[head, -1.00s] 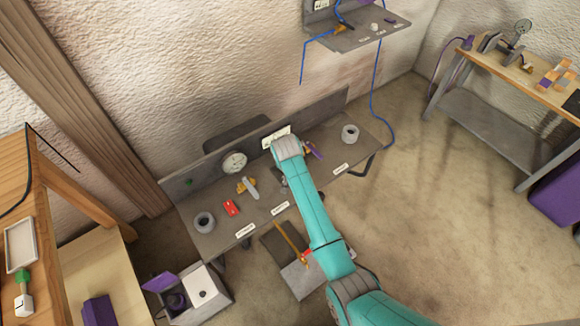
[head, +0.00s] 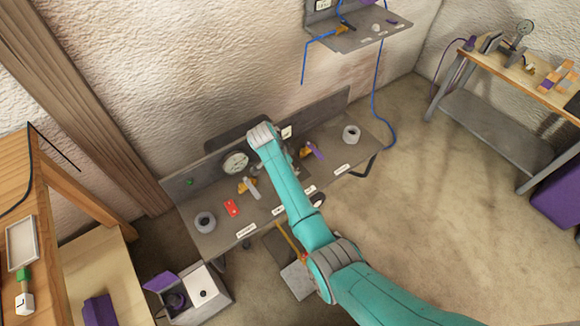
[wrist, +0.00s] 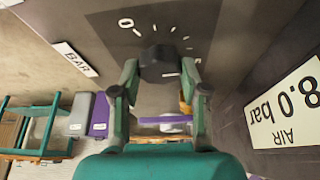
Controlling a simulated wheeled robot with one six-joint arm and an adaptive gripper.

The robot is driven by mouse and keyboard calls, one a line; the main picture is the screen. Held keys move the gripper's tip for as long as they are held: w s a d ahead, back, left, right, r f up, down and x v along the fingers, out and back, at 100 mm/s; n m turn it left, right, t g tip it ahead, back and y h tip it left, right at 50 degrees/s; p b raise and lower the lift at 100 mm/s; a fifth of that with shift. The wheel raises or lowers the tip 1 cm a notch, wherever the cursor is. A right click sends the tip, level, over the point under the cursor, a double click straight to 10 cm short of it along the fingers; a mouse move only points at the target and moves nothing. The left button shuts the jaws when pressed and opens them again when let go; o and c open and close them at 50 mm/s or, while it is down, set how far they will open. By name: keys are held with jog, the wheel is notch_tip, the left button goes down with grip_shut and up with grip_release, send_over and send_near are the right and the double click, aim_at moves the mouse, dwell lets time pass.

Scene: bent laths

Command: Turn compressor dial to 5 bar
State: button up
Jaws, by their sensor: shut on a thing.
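The compressor dial (wrist: 157,62), a dark round knob, sits on a grey panel in the wrist view, with a white "0" and white tick marks around its far side. A white pointer line shows on the knob's lower right. My gripper (wrist: 158,80) has one finger on each side of the knob and is shut on it. A white sign reading "AIR 8.0 bar" (wrist: 287,104) stands at the right. In the head view my arm hides the knob and my fingers; only part of a white sign (head: 287,132) shows beside my wrist.
A "BAR" label (wrist: 75,59) lies left of the dial. A low back panel runs behind.

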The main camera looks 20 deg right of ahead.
jog(key=m+g, duration=0.2)
jog(key=m, duration=0.4)
jog(key=shift+g, duration=0.3)
dwell(0.4)
jog(key=o, duration=1.1)
jog(key=shift+w, duration=0.1)
jog(key=shift+o, duration=0.2)
jog(key=v, duration=1.2)
